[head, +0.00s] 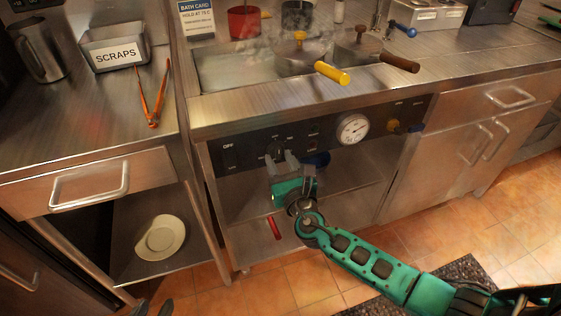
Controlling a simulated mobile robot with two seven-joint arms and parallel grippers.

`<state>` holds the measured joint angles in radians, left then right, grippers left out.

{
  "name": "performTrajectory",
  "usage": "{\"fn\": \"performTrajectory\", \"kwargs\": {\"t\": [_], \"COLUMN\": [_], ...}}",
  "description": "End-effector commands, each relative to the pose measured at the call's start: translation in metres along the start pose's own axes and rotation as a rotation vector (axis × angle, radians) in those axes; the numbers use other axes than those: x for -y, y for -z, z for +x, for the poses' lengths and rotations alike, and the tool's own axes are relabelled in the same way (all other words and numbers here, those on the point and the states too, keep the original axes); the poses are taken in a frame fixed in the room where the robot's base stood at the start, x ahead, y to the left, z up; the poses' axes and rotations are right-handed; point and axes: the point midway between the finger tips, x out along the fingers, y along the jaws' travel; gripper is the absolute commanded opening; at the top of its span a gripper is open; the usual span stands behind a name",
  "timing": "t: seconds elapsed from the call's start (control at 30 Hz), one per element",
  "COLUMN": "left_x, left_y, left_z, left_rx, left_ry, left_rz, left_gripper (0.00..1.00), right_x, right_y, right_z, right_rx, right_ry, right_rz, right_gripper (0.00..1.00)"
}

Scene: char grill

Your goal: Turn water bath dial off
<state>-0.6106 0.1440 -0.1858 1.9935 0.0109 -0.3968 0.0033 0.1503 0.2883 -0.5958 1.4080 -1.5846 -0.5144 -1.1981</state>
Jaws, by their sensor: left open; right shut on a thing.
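The water bath's dark control panel (330,132) runs along the front of the steel counter. A dark dial (276,147) sits on its left part, right of a switch and the word OFF. My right gripper (279,158) reaches up to the panel from the lower right and is shut on this dial. Its fingers hide part of the dial, and I cannot tell where its pointer stands. My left gripper (153,309) shows only as two dark, parted fingertips at the bottom edge, away from the panel and empty.
A round gauge (353,129) and a yellow-and-blue valve (393,125) are further right on the panel. Pots with a yellow handle (332,73) and a brown handle (399,62) stand above. Orange tongs (156,100) lie on the left counter. A shelf (340,185) is below the panel.

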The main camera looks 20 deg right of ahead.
Motion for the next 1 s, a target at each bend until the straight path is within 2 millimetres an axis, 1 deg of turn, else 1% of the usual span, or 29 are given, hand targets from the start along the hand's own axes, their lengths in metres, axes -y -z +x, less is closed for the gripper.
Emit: {"fn": "performTrajectory", "kwargs": {"t": [0.07, 0.1, 0.33, 0.57, 0.67, 0.77, 0.87, 1.0], "left_x": [0.000, 0.000, 0.000, 0.000, 0.000, 0.000, 0.001, 0.001], "left_y": [0.000, 0.000, 0.000, 0.002, 0.003, 0.005, 0.006, 0.004], "left_z": [0.000, 0.000, 0.000, -0.001, -0.002, -0.002, -0.003, -0.003], "left_rx": [0.001, 0.002, 0.002, -0.003, -0.003, -0.004, -0.008, -0.004], "left_ry": [0.000, 0.000, 0.000, -0.001, -0.001, 0.000, 0.001, 0.002], "left_rz": [0.000, 0.000, 0.001, 0.002, 0.002, 0.003, 0.004, 0.005], "left_gripper": [0.43, 0.43, 0.43, 0.43, 0.43, 0.43, 0.43, 0.43], "right_x": [0.000, 0.000, 0.000, 0.000, 0.000, 0.000, 0.000, 0.000], "right_y": [0.000, -0.001, -0.001, 0.000, 0.000, 0.000, 0.000, 0.001], "right_z": [0.000, 0.000, 0.000, 0.000, -0.004, -0.015, -0.034, -0.067], "right_rx": [0.001, 0.001, 0.001, 0.001, -0.001, -0.002, -0.002, -0.003], "right_ry": [0.001, 0.001, 0.000, 0.000, 0.000, -0.001, -0.001, -0.002], "right_rz": [-0.002, -0.002, -0.001, 0.000, 0.000, 0.000, 0.000, -0.001], "right_gripper": [0.10, 0.42, 0.64, 0.65, 0.65, 0.65, 0.65, 0.65]}}
